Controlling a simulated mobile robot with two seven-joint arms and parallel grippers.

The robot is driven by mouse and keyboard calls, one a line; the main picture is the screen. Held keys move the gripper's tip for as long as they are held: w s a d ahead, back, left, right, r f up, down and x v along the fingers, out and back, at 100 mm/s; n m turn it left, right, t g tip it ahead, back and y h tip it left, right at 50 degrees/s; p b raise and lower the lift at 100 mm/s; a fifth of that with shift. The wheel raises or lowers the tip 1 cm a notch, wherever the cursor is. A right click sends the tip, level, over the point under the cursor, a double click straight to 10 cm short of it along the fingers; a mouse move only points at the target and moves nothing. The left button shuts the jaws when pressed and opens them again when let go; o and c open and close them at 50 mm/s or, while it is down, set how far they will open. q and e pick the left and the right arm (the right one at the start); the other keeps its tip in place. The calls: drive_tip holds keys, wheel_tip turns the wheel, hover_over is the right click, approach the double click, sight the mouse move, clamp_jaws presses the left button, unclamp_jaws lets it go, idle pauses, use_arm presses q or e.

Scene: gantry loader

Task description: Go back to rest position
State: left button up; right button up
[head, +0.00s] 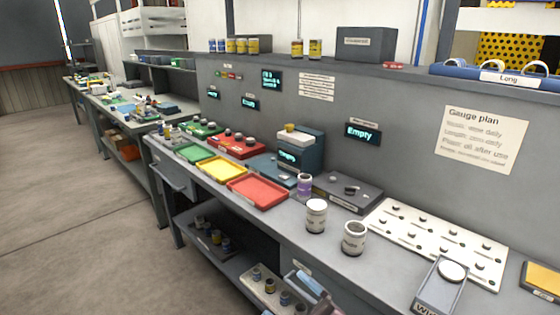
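Neither of my grippers shows in the head view, and no part of my arms can be made out. The grey workbench (262,217) runs from the front right to the back left. On it stand two white labelled cans (316,216) and a purple-labelled can (304,185). Green, yellow and red trays (258,192) lie along its front edge, and they look empty.
Lower shelf (215,262) carries small cans. A teal device (300,150) stands against the back panel. The floor (70,220) at left is clear.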

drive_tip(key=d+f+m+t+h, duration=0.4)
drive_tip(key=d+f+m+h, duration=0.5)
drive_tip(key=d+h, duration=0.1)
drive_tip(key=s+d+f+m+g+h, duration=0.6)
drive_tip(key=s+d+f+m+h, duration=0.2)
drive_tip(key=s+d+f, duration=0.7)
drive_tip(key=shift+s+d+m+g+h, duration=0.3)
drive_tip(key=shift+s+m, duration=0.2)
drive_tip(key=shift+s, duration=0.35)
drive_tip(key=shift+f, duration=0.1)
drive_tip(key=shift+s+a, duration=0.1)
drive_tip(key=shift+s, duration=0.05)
